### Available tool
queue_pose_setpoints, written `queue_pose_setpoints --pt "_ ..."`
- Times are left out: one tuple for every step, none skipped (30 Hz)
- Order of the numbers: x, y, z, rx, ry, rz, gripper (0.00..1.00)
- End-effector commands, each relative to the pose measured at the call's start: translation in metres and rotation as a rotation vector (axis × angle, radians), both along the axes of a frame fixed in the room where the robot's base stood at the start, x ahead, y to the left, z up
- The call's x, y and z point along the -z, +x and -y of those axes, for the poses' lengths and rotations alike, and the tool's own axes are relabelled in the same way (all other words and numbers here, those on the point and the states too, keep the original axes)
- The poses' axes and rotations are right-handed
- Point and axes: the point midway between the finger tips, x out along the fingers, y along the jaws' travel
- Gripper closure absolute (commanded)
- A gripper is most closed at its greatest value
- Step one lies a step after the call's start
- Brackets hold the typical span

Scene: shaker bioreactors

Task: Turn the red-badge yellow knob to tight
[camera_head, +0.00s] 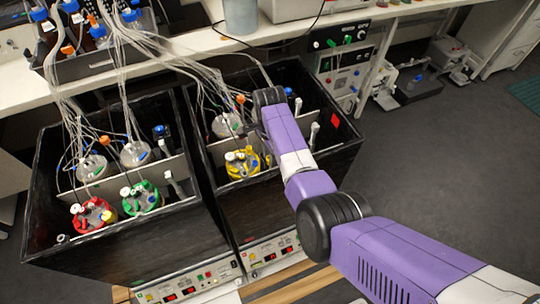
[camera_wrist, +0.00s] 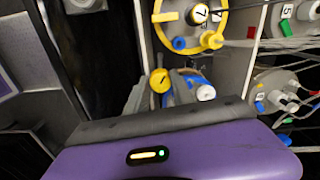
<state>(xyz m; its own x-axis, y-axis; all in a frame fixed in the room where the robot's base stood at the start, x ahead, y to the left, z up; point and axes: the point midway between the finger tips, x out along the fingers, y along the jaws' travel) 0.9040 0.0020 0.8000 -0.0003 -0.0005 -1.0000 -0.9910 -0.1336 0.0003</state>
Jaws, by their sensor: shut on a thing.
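The yellow knob (camera_wrist: 160,79) shows in the wrist view as a small round cap with a dark mark on its face. My gripper (camera_wrist: 162,86) has its grey fingers on either side of the knob and is shut on it. Its purple body fills the bottom of the wrist view and partly hides the fingers. In the head view my arm hides the knob and fingertips.
A yellow-topped vessel (camera_head: 242,162) stands in the right box (camera_head: 330,160), close to my arm; its yellow ring (camera_wrist: 157,28) shows in the wrist view. Red (camera_head: 92,214) and green (camera_head: 140,198) vessels stand in the left box. Tubes hang over both boxes.

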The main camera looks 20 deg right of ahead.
Motion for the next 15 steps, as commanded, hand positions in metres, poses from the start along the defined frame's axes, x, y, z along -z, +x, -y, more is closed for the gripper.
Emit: queue_pose_setpoints --pt "-0.001 0.0009 0.0004 0.002 0.0 0.002 1.0" --pt "-0.001 0.0009 0.0004 0.002 0.0 0.002 1.0" --pt "-0.001 0.0009 0.0004 0.002 0.0 0.002 0.7" --pt "-0.001 0.0009 0.0004 0.002 0.0 0.002 0.64" --pt "-0.001 0.0009 0.0004 0.001 0.0 0.002 0.58" --pt "-0.001 0.0008 0.0004 0.001 0.0 0.002 0.5" --pt "-0.0009 0.0007 0.0003 0.001 0.0 0.002 0.5" --pt "-0.0008 0.0006 0.0003 0.001 0.0 0.002 0.5" --pt "-0.0007 0.0005 0.0003 0.001 0.0 0.001 0.5" --pt "-0.0006 0.0004 0.0002 0.001 0.0 0.001 0.5" --pt "-0.0005 0.0004 0.0002 0.0 0.0 0.001 0.5" --pt "-0.0005 0.0003 0.0003 0.0 0.0 0.001 0.5" --pt "-0.0004 0.0003 0.0003 0.0 0.0 0.001 0.5" --pt "-0.0004 0.0002 0.0002 0.0 0.0 0.001 0.5" --pt "-0.0007 0.0003 0.0002 0.0 0.0 0.001 0.5"
